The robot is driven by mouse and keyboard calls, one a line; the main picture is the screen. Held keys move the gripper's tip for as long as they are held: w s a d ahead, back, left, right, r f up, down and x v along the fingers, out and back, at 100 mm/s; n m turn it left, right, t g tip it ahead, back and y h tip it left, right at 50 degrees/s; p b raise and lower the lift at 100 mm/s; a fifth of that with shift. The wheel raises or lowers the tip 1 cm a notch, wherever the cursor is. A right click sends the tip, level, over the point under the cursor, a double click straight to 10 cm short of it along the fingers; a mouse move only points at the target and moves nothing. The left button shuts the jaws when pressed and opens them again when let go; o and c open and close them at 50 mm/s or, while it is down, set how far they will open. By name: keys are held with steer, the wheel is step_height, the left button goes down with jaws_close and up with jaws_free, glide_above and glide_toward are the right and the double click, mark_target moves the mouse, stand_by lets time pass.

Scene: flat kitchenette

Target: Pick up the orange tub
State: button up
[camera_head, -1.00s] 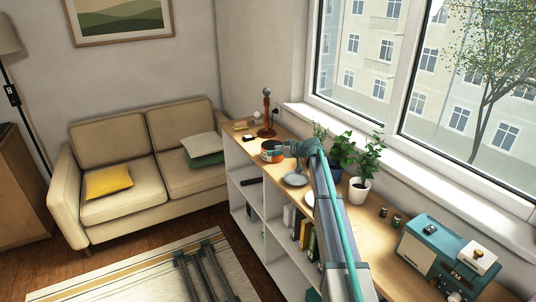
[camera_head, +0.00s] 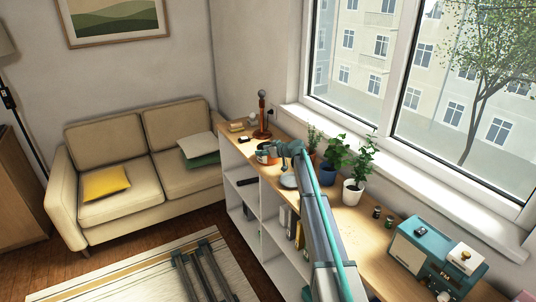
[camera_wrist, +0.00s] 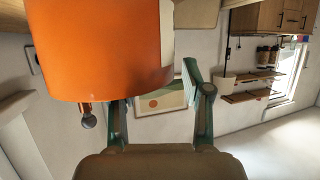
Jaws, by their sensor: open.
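The orange tub (camera_head: 262,154) stands on the far part of the wooden shelf top, near the lamp. My gripper (camera_head: 284,150) is at its right side in the head view, and arm parts hide some of the tub. In the wrist view the tub (camera_wrist: 95,45) fills the upper left, very close, with a pale patch at its right edge. My gripper (camera_wrist: 155,92) is open there. The right finger is apart from the tub's right side. The tub hides the left fingertip, so I cannot tell whether it touches.
A lamp with a wooden stem (camera_head: 262,118) stands behind the tub. A plate (camera_head: 289,181) lies nearer, partly behind my arm. Potted plants (camera_head: 336,152) line the window side. Small jars (camera_head: 377,212) and a teal appliance (camera_head: 422,247) stand toward the near end.

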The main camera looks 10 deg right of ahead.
steer(key=shift+p+x, duration=0.3)
steer(key=shift+x, duration=0.9)
jaws_close()
steer(key=shift+r, duration=0.15)
